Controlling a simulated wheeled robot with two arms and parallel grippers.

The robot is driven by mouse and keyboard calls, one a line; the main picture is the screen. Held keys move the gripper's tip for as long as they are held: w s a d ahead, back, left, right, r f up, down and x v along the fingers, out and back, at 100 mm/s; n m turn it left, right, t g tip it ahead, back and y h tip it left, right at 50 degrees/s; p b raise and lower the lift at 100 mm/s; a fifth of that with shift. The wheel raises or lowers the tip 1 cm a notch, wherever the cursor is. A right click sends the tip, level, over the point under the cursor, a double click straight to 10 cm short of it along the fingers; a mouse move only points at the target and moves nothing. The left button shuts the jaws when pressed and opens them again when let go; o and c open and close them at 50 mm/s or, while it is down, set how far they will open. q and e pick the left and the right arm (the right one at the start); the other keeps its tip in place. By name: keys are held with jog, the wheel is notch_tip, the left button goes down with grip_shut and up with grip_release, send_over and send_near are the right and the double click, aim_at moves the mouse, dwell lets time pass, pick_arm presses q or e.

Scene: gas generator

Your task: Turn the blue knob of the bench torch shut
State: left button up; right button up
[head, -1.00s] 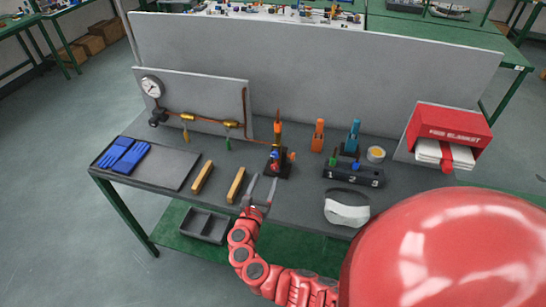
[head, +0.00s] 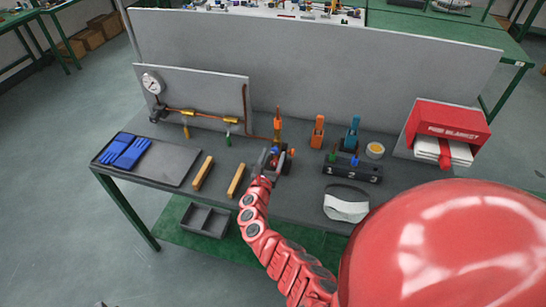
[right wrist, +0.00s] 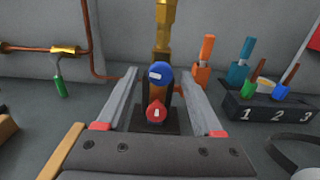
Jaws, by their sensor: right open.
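The bench torch (head: 278,126) stands upright on the grey bench, with a brass and orange upper part. Its blue knob (right wrist: 158,74) faces the right wrist camera, above a red knob (right wrist: 156,113). The blue knob also shows in the head view (head: 275,151). My right gripper (right wrist: 158,76) is open, one finger on each side of the blue knob, with a gap visible on both sides. In the head view the right gripper (head: 268,156) is at the front of the torch and partly covers its base. My left gripper is not in view.
A numbered black block (head: 352,173) with coloured handles stands right of the torch, with white goggles (head: 346,208) in front. Two yellow bars (head: 236,181) lie to the left. A copper pipe (head: 180,111) with valves and a gauge runs along the back panel.

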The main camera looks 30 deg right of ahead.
grip_shut()
jog(key=shift+f, duration=0.1)
jog(key=m+b, duration=0.2)
jog(key=b, duration=0.1)
jog(key=shift+f, duration=0.25)
jog(key=m+b, duration=1.1)
jog(key=b, duration=0.2)
jog(key=shift+m+b, duration=0.35)
jog(key=shift+m, duration=0.05)
jog(key=shift+r+m+b, duration=0.15)
jog(key=shift+m+b, duration=0.65)
jog(key=shift+b, duration=0.05)
jog(key=shift+r+m+b, duration=0.1)
jog(key=shift+m+b, duration=0.2)
jog(key=shift+b, duration=0.05)
